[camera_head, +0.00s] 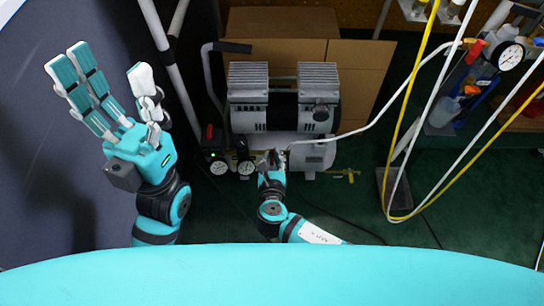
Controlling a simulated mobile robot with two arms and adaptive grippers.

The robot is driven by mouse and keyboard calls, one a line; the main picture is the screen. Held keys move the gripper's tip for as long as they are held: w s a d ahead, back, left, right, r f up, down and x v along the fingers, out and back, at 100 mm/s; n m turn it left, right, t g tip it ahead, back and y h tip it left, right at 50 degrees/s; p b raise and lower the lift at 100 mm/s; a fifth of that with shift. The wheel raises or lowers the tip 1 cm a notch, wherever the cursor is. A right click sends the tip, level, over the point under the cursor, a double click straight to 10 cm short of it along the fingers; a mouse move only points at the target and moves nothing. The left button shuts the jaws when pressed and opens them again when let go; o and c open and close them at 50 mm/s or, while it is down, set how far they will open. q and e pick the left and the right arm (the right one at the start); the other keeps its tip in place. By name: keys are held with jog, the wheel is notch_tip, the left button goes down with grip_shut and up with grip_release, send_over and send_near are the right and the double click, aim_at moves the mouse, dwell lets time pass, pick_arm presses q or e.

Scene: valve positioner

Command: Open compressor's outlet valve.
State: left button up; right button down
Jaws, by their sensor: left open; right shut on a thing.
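The compressor (312,152) stands on the green floor in the middle of the head view, with two finned heads on top and a silver tank below. My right gripper (271,160) is at the front of the tank, beside the end of the white hose. It is shut on a small part there, which looks like the outlet valve; the fingers hide most of it, so its handle position cannot be told. My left gripper (108,68) is raised at the left, open and empty, well away from the compressor.
Two gauges (246,168) and a red switch (210,131) sit left of my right gripper. A brass fitting (345,175) sticks out at the tank's lower right. A white hose (375,118) runs to the right. Cardboard boxes (365,75) stand behind. Yellow hose (412,85) hangs at right.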

jog(key=shift+m, duration=0.3)
jog(key=m+p, duration=0.1)
jog(key=m, duration=0.3)
jog(key=shift+d, duration=0.15)
jog(key=shift+s+d+f+m+g+h+b, duration=0.1)
jog(key=shift+f+m+h+b, duration=0.1)
jog(key=shift+m, duration=2.1)
jog(key=shift+s+d+f+m+g+h+b, duration=0.15)
jog(key=shift+m+h+b, duration=0.1)
jog(key=shift+m, duration=2.05)
jog(key=shift+d+f+m+g+h+b, duration=0.1)
jog(key=shift+f+m+h+b, duration=0.1)
jog(key=shift+m, duration=2.1)
jog(key=c, duration=1.4)
grip_release()
